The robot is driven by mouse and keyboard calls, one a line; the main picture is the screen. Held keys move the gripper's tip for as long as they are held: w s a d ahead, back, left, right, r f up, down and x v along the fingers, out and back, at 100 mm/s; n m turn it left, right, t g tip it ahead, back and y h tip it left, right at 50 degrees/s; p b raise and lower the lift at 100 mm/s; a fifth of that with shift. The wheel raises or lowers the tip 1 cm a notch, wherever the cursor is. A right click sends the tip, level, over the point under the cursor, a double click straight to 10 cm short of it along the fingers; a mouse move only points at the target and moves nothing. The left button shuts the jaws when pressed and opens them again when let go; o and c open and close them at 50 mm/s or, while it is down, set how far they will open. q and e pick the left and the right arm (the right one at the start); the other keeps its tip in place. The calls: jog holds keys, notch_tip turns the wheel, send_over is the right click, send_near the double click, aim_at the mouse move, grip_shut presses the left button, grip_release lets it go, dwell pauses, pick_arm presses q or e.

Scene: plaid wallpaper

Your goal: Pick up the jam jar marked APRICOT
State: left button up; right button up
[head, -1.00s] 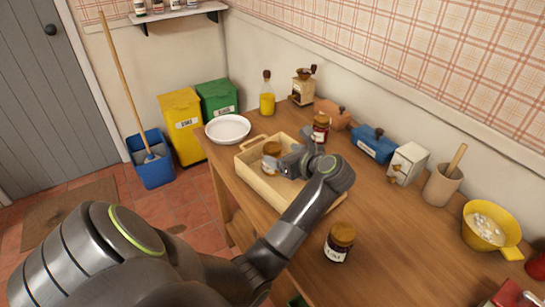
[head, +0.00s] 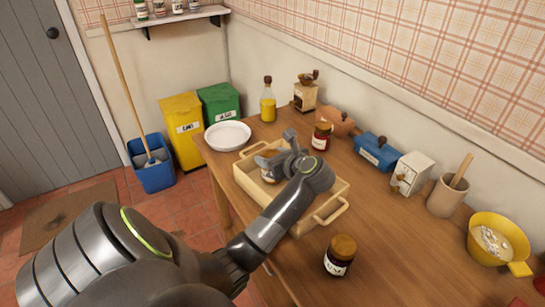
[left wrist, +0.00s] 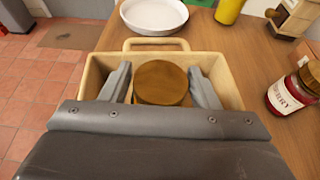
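A jam jar with a brown-gold lid (left wrist: 162,83) stands in a wooden tray (left wrist: 93,72); its contents look amber. In the head view this jar (head: 268,176) is partly hidden by my gripper, and its label cannot be read. My left gripper (left wrist: 162,76) is open, with one finger on each side of the lid and gaps between; it also shows over the tray in the head view (head: 279,157). A red jar (head: 321,137) stands behind the tray; its label ends in "BERRY" in the left wrist view (left wrist: 292,92). A dark jar (head: 339,256) stands nearer, label unreadable. My right gripper is out of view.
The tray's walls and end handles surround the jar. A white plate (head: 228,136) and an oil bottle (head: 268,100) stand beyond it. A grinder (head: 305,92), blue box (head: 376,152), mortar (head: 446,197) and yellow colander (head: 497,243) line the wall. The table's middle front is fairly clear.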

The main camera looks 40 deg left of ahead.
pick_arm(q)
jog(key=c, duration=0.8)
jog(key=shift+o, duration=0.2)
jog(key=shift+r, duration=0.1)
